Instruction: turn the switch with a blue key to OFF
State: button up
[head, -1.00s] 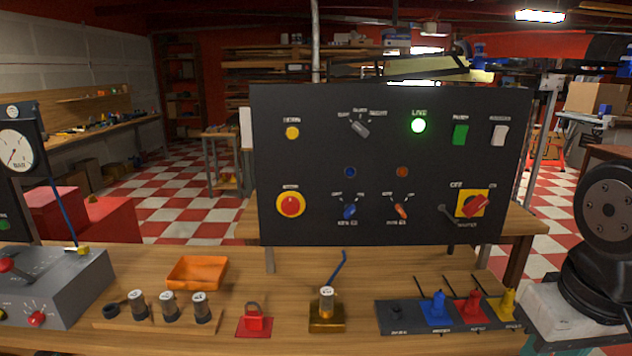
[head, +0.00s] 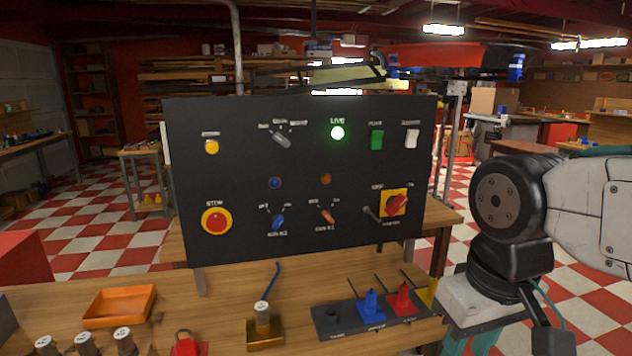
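The switch with a blue key (head: 278,222) is on the lower middle of the upright black panel (head: 240,170). Its blue key is tilted, its top leaning to the right. Small white position labels sit above it, too small to read surely. A dark blue lamp (head: 275,183) is above it and looks unlit. My gripper is not in view; only links of my arm show at the right, apart from the panel.
The panel also bears a red stop button (head: 216,221), a red rotary switch (head: 397,204) on a yellow plate and a lit green lamp (head: 338,133). On the bench in front are an orange tray (head: 120,306), a brass block (head: 265,332) and a dark rack (head: 330,322) with coloured pieces.

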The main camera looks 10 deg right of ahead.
aim_at(278, 220)
jog(key=k, duration=0.6)
jog(key=z, duration=0.6)
jog(key=i, duration=1.15)
jog(key=u, duration=0.65)
